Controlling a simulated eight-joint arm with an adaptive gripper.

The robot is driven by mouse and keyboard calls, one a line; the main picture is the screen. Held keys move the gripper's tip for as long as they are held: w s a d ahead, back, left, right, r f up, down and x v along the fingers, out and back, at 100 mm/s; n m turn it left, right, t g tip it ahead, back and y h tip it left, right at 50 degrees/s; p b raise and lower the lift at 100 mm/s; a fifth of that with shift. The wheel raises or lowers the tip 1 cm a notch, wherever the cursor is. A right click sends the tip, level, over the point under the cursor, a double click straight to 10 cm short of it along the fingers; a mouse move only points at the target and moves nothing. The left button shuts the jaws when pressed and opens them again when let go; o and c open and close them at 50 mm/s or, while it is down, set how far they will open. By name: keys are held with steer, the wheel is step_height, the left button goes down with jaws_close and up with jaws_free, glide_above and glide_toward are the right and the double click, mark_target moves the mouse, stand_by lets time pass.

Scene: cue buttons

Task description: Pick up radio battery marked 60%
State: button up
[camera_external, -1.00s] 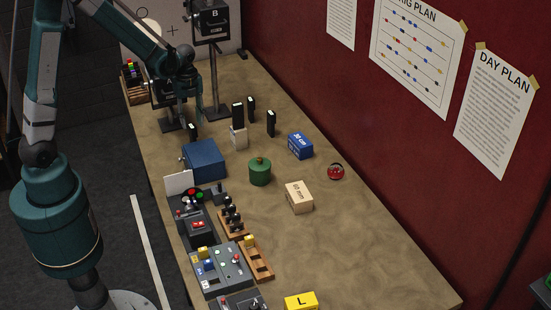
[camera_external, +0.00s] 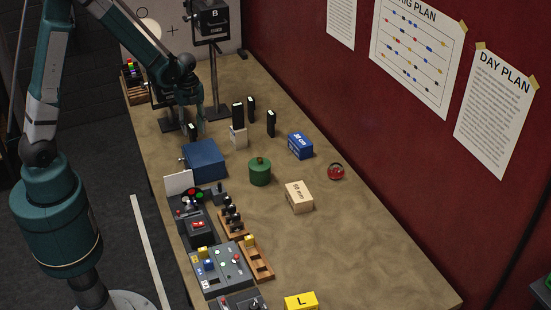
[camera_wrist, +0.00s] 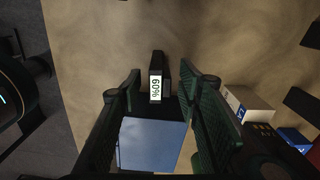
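The radio battery marked 60% (camera_wrist: 155,88) is a small black block with a white label, standing on the bench; its label reads upside down in the wrist view. In the external view the battery (camera_external: 193,131) stands just behind the blue box, below my gripper (camera_external: 188,116). In the wrist view my gripper (camera_wrist: 160,84) is open, with one green-black finger on each side of the battery. Gaps show between the fingers and the battery, and I cannot tell how far above it they are. Other similar black batteries (camera_external: 251,104) (camera_external: 271,122) stand to the right, one (camera_external: 238,112) in a pale holder (camera_external: 239,138).
A blue box (camera_external: 205,160) stands close in front of the battery. A lamp-like stand (camera_external: 215,100) marked B rises behind. A green canister (camera_external: 260,172), a blue block (camera_external: 300,145) and a tan block (camera_external: 299,197) stand right. Control panels (camera_external: 222,267) fill the near left.

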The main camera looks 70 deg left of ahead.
steer(key=shift+f, duration=1.15)
steer(key=c, duration=1)
